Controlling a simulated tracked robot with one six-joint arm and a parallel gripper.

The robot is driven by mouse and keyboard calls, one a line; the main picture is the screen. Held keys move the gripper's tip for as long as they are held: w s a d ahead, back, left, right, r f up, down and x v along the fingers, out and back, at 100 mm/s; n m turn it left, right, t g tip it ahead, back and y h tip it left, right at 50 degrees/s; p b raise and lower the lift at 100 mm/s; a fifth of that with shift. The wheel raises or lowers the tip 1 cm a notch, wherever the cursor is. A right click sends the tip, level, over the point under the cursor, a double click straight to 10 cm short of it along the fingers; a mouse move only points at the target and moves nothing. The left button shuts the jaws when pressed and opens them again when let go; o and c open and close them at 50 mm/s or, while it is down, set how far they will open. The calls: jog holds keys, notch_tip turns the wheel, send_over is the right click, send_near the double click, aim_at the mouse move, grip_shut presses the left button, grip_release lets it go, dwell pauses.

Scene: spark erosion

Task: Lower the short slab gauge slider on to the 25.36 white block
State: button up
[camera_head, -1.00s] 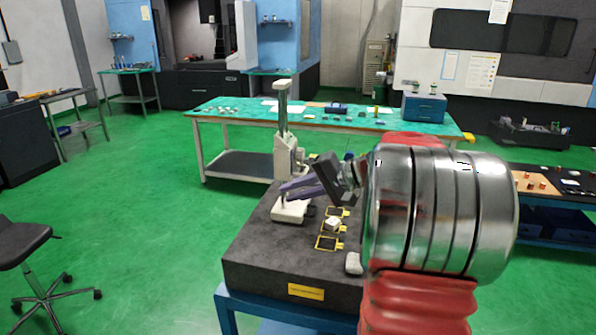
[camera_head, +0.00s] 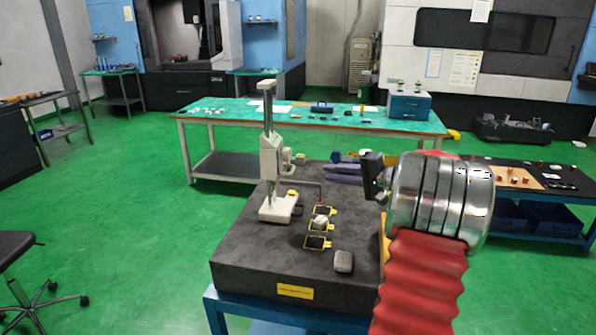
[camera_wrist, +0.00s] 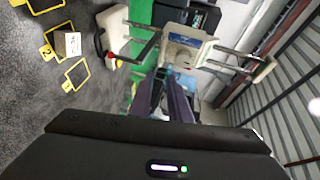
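The slab gauge has a white base (camera_head: 280,207) on the dark granite slab, an upright column (camera_head: 268,120) and a white slider body (camera_head: 271,157) partway up. A thin arm (camera_head: 308,184) reaches right from the gauge and bends down at its end, apparently above the slab. The white block (camera_head: 319,222) sits in the middle yellow frame; in the wrist view the white block (camera_wrist: 68,44) has dark marking too small to read. My gripper (camera_head: 328,172) has purple fingers, slightly apart and empty, right of the gauge. The fingers (camera_wrist: 168,78) point toward the gauge in the wrist view.
Yellow frames (camera_head: 317,243) lie along the slab, with a grey rounded object (camera_head: 343,261) near its front right. A green-topped table (camera_head: 340,121) stands behind. The slab's left front is clear.

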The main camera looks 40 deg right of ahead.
jog(key=x, duration=1.3)
jog(key=shift+w, duration=0.15)
jog(key=shift+c, duration=0.2)
grip_shut()
